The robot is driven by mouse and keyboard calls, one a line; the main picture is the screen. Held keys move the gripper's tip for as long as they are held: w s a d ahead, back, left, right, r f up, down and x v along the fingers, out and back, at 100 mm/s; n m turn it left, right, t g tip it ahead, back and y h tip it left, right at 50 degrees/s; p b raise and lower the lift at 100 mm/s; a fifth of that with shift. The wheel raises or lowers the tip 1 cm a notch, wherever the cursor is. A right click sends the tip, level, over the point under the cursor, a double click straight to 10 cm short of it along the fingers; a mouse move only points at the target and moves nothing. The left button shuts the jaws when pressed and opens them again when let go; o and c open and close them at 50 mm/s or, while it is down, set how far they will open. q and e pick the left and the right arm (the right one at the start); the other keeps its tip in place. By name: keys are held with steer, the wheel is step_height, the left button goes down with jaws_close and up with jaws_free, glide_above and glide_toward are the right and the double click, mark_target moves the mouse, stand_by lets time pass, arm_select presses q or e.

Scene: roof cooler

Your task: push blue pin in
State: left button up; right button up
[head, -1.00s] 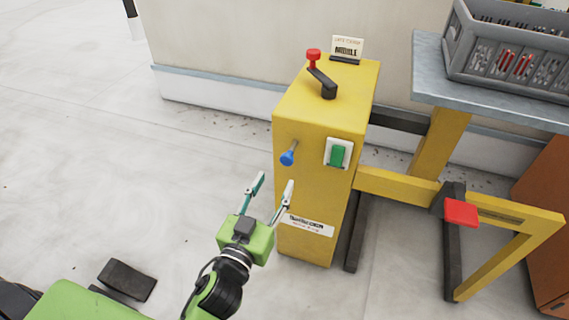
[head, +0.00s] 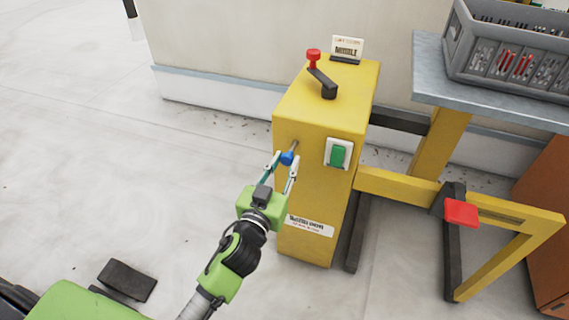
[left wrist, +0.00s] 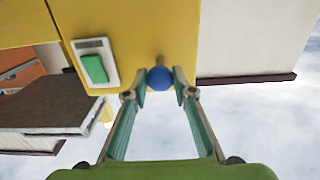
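The blue pin (head: 288,158) sticks out of the front face of the yellow cabinet (head: 320,110), with a grey shaft between its round blue knob and the face. My left gripper (head: 286,159) is in front of the cabinet with its fingers at either side of the knob. In the left wrist view the blue knob (left wrist: 159,78) sits between the fingertips (left wrist: 159,82). The fingers are spread; a small gap seems to show beside the knob, and I cannot tell if either tip touches it. My right gripper is not in view.
A green switch (head: 338,155) is on the same face, right of the pin. A red-knobbed crank (head: 322,80) and a sign (head: 347,48) are on top. A red pedal (head: 461,213) and yellow frame stand at right. A grey crate (head: 512,55) sits on a shelf.

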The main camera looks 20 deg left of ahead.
mark_target(290, 154)
arm_select(q)
jaws_close()
steer(key=shift+w+r, duration=0.1)
steer(key=shift+w, duration=1.8)
steer(key=shift+r, duration=0.1)
steer(key=o, duration=0.7)
jaws_free()
steer(key=shift+o, duration=1)
steer(key=shift+w, duration=0.1)
steer(key=shift+d, duration=0.1)
